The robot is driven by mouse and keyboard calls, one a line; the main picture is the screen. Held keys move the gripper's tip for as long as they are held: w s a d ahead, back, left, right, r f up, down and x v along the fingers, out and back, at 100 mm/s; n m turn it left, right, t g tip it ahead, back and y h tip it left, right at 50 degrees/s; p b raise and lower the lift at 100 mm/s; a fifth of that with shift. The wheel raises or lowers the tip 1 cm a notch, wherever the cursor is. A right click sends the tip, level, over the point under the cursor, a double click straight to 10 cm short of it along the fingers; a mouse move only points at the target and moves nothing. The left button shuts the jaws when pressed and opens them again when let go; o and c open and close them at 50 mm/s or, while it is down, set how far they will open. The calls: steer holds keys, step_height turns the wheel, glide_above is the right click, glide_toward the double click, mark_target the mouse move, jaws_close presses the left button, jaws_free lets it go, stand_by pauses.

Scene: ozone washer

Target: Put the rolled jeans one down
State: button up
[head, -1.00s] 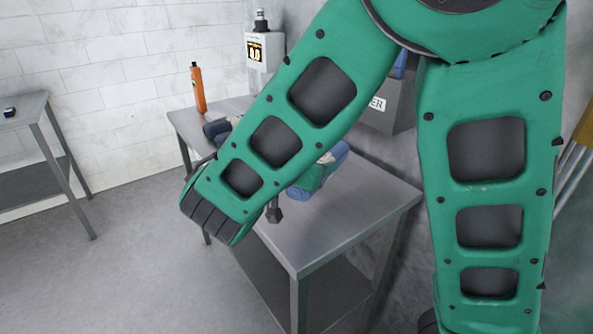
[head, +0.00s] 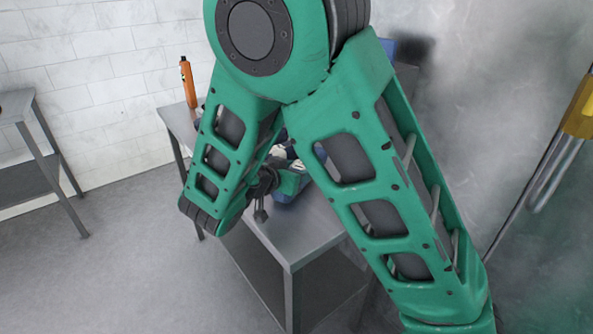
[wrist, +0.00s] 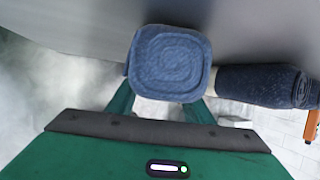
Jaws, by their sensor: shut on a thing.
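A blue rolled jeans bundle (wrist: 170,62) sits between the green fingers of my gripper (wrist: 162,106) in the wrist view, its coiled end facing the camera. My gripper is shut on it. In the head view a small blue part of this roll (head: 284,197) shows beside my gripper, over the metal table (head: 290,240). My arm hides most of it, and I cannot tell whether it touches the tabletop. A darker rolled jeans bundle (wrist: 262,86) lies just right of the held one in the wrist view.
An orange bottle (head: 188,82) stands at the table's far left corner. Another metal table (head: 22,108) is at the left. A grey wall (head: 450,110) rises on the right. The table's near end is bare. My arm hides much of the tabletop and the wall-side equipment.

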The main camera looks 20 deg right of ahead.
steer(key=o, duration=1.3)
